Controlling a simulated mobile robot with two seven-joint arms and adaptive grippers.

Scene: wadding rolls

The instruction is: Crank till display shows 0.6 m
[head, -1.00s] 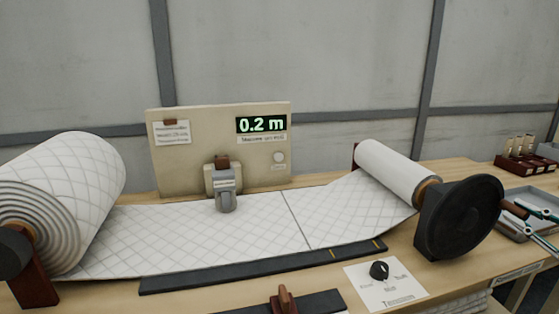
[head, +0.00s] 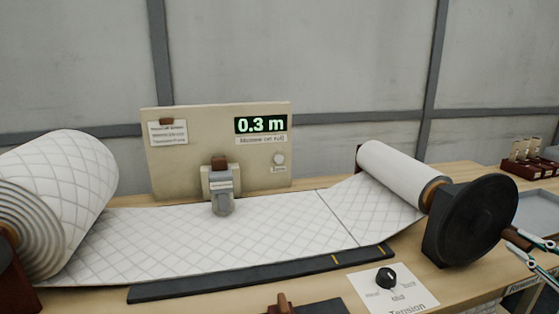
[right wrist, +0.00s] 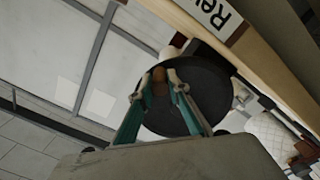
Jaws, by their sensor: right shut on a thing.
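The display (head: 262,124) on the beige panel reads 0.3 m in green. The black crank disc (head: 472,222) sits at the near end of the right take-up roll (head: 395,173). Its brown handle (head: 517,239) sticks out at the disc's right side. My right gripper (head: 534,246) is shut on this handle at the right edge of the head view. In the right wrist view, the teal fingers (right wrist: 160,88) are on either side of the brown handle (right wrist: 159,76), in front of the dark disc. My left gripper is not in view.
White quilted wadding (head: 200,240) runs from the large roll (head: 70,190) at left to the take-up roll. A tension dial (head: 386,278) is in front of the crank. A grey tray (head: 538,210) and a dark red rack (head: 528,169) stand at the right.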

